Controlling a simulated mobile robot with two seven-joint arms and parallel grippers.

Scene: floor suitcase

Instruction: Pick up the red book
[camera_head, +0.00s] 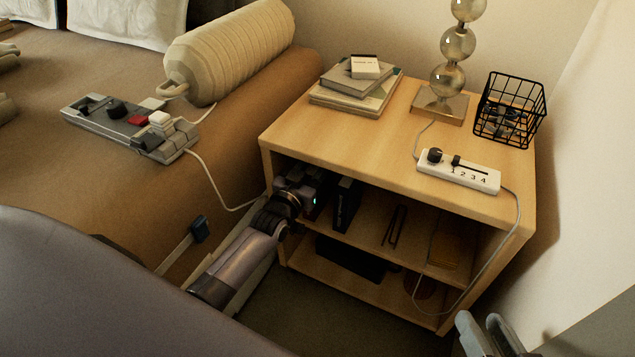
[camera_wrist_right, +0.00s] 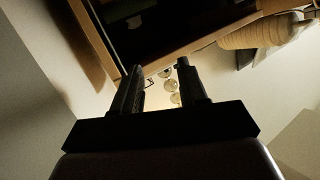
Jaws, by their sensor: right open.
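I cannot clearly make out a red book. Upright dark books (camera_head: 346,204) stand in the upper compartment of the wooden nightstand (camera_head: 385,165), beside my left gripper (camera_head: 312,200). My left arm reaches into that compartment at its left end, and the fingers are hidden in shadow, so whether they hold anything does not show. A dim reddish thing (camera_head: 425,287) lies in the lower compartment, too dark to identify. My right gripper (camera_head: 482,324) is at the bottom right, in front of the nightstand. In the right wrist view its fingers (camera_wrist_right: 158,72) are apart with nothing between them.
On the nightstand top are stacked books (camera_head: 355,90), a lamp (camera_head: 440,103), a wire basket (camera_head: 510,110) and a white control box (camera_head: 458,172). Its cable hangs across the shelf opening. A bed (camera_head: 60,180) with a bolster (camera_head: 228,52) is at left; a wall closes the right.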

